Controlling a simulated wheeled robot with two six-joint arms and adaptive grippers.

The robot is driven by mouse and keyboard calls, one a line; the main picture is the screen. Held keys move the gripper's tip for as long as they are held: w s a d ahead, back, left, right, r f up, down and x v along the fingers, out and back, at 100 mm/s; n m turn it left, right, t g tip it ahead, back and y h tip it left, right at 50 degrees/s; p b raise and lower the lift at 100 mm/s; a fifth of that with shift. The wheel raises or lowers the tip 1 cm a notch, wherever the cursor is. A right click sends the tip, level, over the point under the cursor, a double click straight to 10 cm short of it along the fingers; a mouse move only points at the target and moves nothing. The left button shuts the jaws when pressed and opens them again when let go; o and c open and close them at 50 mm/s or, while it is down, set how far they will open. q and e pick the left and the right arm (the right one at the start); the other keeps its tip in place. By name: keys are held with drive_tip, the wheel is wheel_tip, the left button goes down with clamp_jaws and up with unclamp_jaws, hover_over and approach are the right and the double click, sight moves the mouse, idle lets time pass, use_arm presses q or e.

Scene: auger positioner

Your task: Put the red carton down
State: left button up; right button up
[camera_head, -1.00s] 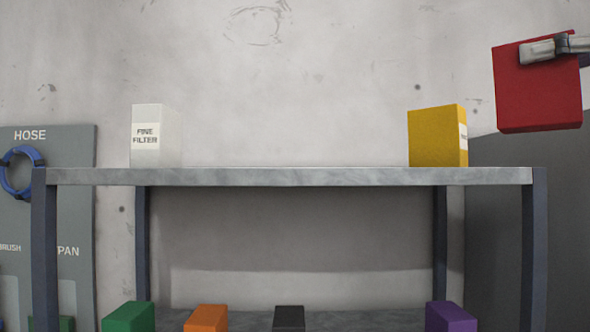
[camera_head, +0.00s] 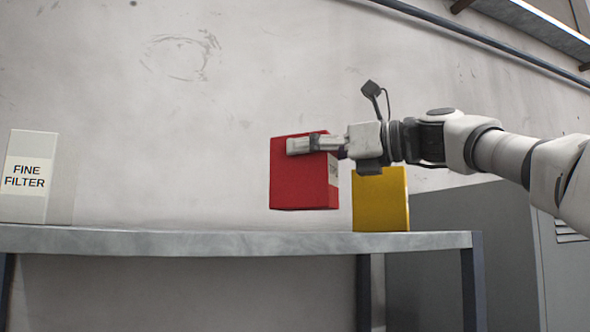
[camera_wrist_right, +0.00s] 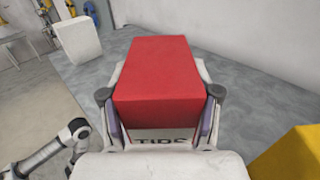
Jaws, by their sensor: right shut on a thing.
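The red carton (camera_head: 298,186) is held by my right gripper (camera_head: 318,144), whose arm comes in from the right. In the head view the carton hangs above the shelf top (camera_head: 240,243), its bottom apart from the surface, left of the yellow carton. In the right wrist view the red carton (camera_wrist_right: 158,75) sits between the two fingers of my right gripper (camera_wrist_right: 162,112), roughly level, with a partly hidden label facing the camera. My left gripper does not show in the head view.
A yellow carton (camera_head: 381,199) stands at the right of the shelf, and also shows in the right wrist view (camera_wrist_right: 292,158). A white carton labelled FINE FILTER (camera_head: 30,178) stands at the left. The shelf top between them looks clear. A grey cabinet (camera_head: 450,262) stands at the right.

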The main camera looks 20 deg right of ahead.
sight(333, 176)
drive_tip(key=shift+w+a, duration=0.25)
drive_tip(key=shift+a, duration=0.35)
drive_tip(key=f, duration=0.1)
drive_tip(key=s+d+f+b, duration=0.1)
drive_tip(key=f, duration=0.1)
drive_tip(key=shift+d+f, duration=0.2)
drive_tip(key=shift+w+a, duration=0.3)
drive_tip(key=shift+a, duration=0.1)
drive_tip(key=o, duration=1)
drive_tip(key=shift+w+a+f, duration=0.1)
drive_tip(key=shift+f, duration=0.05)
drive_tip(key=o, duration=0.4)
drive_tip(key=shift+s+d, duration=0.3)
drive_tip(key=shift+s, duration=0.05)
drive_tip(key=s+d+b, duration=0.1)
drive_tip(key=b, duration=0.1)
drive_tip(key=s+d+b, duration=0.1)
drive_tip(key=b, duration=0.1)
drive_tip(key=shift+f+b, duration=0.35)
drive_tip(key=shift+f, duration=0.05)
use_arm(q)
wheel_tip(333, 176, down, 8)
drive_tip(key=b, duration=0.3)
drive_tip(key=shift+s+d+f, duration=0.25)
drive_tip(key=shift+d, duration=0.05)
use_arm(e)
drive_tip(key=v, duration=0.6)
drive_tip(key=r+v, duration=0.1)
drive_tip(key=v, duration=0.2)
drive_tip(key=shift+w, duration=0.1)
